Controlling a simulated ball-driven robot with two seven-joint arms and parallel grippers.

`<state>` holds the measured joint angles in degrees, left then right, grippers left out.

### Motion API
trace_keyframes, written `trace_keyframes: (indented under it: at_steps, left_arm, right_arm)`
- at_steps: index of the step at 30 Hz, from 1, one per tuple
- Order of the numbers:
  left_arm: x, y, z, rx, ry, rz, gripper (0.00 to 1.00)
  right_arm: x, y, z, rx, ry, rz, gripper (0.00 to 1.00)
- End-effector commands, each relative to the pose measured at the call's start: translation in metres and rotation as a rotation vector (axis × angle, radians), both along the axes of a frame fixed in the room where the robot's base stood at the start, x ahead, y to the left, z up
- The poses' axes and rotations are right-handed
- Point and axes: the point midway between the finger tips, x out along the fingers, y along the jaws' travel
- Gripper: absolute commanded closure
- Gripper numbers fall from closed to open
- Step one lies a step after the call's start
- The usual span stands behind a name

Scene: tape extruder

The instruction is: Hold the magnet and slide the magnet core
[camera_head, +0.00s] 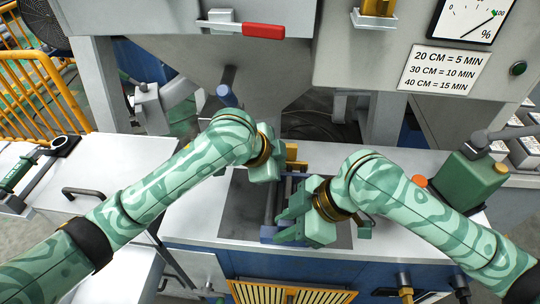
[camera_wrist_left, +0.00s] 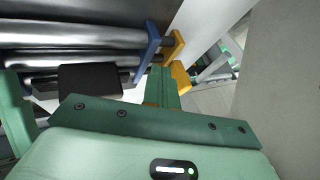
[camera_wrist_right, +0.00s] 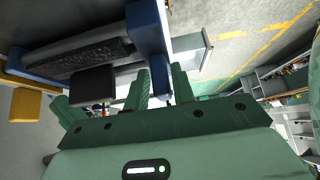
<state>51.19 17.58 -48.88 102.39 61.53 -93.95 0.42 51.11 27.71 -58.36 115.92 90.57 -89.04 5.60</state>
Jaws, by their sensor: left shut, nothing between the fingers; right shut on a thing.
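The magnet lies across the open trough of the machine, with a blue end piece (camera_head: 268,233) near the front and a yellow end (camera_head: 292,152) at the back. In the right wrist view its blue end block (camera_wrist_right: 148,32) and a dark, rough bar (camera_wrist_right: 85,52) show. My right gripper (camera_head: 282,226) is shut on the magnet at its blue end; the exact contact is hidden. My left gripper (camera_head: 281,163) is shut and empty beside the far end. In the left wrist view its fingers (camera_wrist_left: 163,82) are close to the blue plate (camera_wrist_left: 146,50) and yellow end piece (camera_wrist_left: 175,47).
Shiny metal rollers (camera_wrist_left: 70,35) run close beside my left fingers. A grey hopper (camera_head: 235,70) with a red handle (camera_head: 263,31) hangs above the trough. A green box (camera_head: 468,180) stands at right. The white top (camera_head: 190,215) left of the trough is clear.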

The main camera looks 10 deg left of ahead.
Motion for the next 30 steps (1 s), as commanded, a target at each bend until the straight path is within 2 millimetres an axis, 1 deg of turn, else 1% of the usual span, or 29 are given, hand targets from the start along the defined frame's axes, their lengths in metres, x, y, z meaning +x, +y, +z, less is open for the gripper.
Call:
trace_keyframes:
  at_steps: [3,6,17,19,24,27,30]
  left_arm:
    - [0.007,-0.005,-0.011,0.0,0.001,0.001,1.0]
    - [0.01,-0.008,-0.016,0.0,0.001,-0.001,1.0]
    - [0.011,-0.009,-0.018,0.0,0.0,-0.001,1.0]
    - [0.016,-0.009,-0.018,0.0,0.0,-0.001,1.0]
    - [0.039,-0.008,-0.018,0.002,0.0,0.001,1.0]
    - [0.044,-0.009,-0.018,0.001,-0.002,0.0,1.0]
    - [0.044,-0.008,-0.018,0.001,-0.002,0.0,1.0]
  right_arm:
    - [0.0,0.0,0.0,-0.001,-0.001,-0.001,1.0]
    - [0.0,0.0,0.0,-0.001,-0.001,-0.001,1.0]
    - [0.001,0.0,0.0,-0.001,-0.001,-0.001,1.0]
    - [0.001,0.0,0.0,-0.001,-0.002,-0.001,1.0]
    - [0.0,0.0,0.0,0.0,0.0,0.0,1.0]
    - [0.0,0.0,0.0,0.0,0.0,0.0,1.0]
    - [-0.001,0.0,0.0,0.0,0.002,0.001,1.0]
